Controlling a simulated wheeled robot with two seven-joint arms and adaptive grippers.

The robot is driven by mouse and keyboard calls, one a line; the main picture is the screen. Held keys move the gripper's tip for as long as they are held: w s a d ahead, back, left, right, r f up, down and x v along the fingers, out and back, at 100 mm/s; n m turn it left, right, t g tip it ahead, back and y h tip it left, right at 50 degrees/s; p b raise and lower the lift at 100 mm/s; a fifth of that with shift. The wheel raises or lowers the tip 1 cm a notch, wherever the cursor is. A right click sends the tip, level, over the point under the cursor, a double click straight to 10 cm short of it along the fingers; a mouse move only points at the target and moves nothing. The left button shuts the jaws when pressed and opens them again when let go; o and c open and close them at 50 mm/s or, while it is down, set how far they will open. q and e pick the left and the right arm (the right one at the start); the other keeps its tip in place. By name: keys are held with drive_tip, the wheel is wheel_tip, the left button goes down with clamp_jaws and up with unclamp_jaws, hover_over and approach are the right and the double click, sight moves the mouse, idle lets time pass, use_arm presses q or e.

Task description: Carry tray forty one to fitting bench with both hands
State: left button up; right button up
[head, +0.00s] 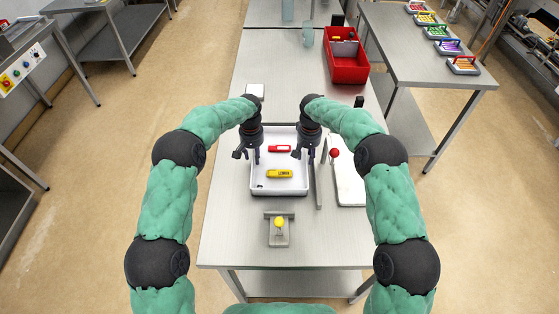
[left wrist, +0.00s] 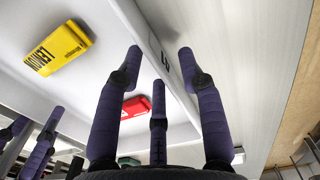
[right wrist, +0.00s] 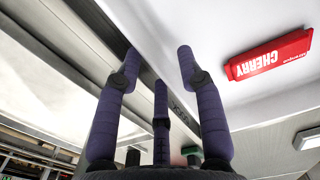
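A white tray (head: 297,186) stands on the long metal table, holding a red CHERRY pack (head: 279,148) and a yellow LEMON pack (head: 280,174). My left gripper (head: 247,155) is at the tray's left wall. In the left wrist view its fingers (left wrist: 158,58) are spread, with the wall between them and a gap showing. My right gripper (head: 303,155) is at the right wall. In the right wrist view its fingers (right wrist: 158,55) are also spread on either side of the wall. Whether the fingers touch the wall is unclear. The tray's number is not readable.
A block with a yellow knob (head: 279,224) stands in front of the tray. A white board (head: 349,182) and a red knob (head: 335,153) are close on the right. A red bin (head: 346,68) stands further back.

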use_arm(q)
drive_tip(key=shift+f, duration=0.7)
use_arm(e)
drive_tip(key=shift+f, duration=0.75)
use_arm(q)
clamp_jaws()
use_arm(e)
clamp_jaws()
